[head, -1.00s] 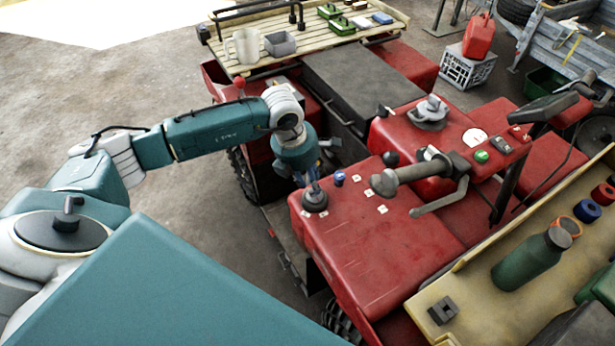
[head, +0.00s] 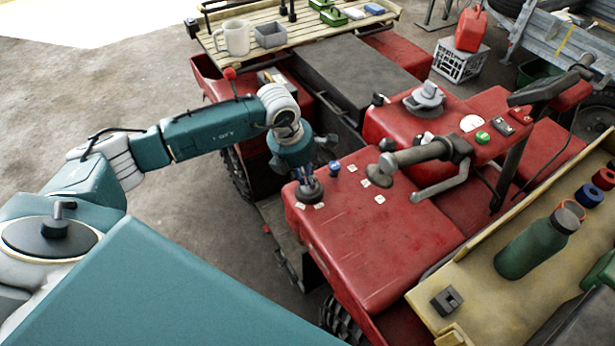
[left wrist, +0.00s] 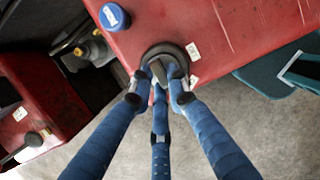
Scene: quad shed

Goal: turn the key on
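The key (left wrist: 158,71) is a small grey piece standing in a dark round switch on the corner of the quad's red panel. The dark switch (head: 309,190) shows in the head view just below my left gripper (head: 306,182), which points down at it. In the left wrist view my left gripper's blue fingers (left wrist: 159,86) converge around the key, with fingertips close on both sides. Whether they press on it cannot be told. In the head view my gripper hides the key. My right gripper is not in view.
A blue knob (head: 334,167) sits close beside the switch, with small white labels around it. The grey handlebar grip (head: 410,157) and lever (head: 440,186) stand to the right. The concrete floor at left is clear.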

